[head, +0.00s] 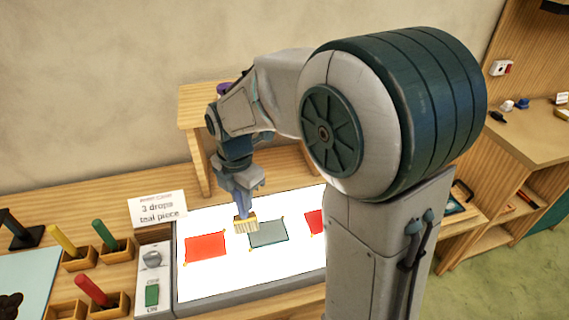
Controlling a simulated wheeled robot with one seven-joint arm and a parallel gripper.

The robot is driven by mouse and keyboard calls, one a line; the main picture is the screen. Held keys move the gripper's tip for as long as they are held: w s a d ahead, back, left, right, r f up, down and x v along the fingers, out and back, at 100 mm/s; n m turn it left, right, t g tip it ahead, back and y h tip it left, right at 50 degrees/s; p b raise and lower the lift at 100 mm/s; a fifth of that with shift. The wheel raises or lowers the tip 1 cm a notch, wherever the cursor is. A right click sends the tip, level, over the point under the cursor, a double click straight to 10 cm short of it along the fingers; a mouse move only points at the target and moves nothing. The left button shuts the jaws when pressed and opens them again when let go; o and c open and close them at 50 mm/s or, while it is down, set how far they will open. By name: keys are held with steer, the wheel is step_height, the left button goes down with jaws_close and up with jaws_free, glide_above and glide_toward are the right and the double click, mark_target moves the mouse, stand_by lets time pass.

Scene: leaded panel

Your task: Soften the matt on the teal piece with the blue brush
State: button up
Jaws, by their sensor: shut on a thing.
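My gripper (243,193) is above the lit white panel (215,276), pointing down. It is shut on the blue brush (242,209), whose pale wide bristles (245,226) hang downward. The teal piece (268,234), grey-teal and four-sided, lies flat on the panel just right of the bristles. The bristles are at its left edge in the picture; I cannot tell whether they touch it. A red piece (205,247) lies to the left and another red piece (314,222) to the right, partly hidden by my arm.
A card (158,209) reading "3 drops teal piece" stands behind the panel's left corner. Wooden holders with yellow (62,240), green (104,235) and red (92,290) handles stand at left. A control strip (152,280) borders the panel. A wooden shelf (200,100) stands behind.

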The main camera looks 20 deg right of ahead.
steer(key=shift+r+p, duration=0.9)
steer(key=shift+r, duration=0.65)
steer(key=shift+s+f, duration=0.1)
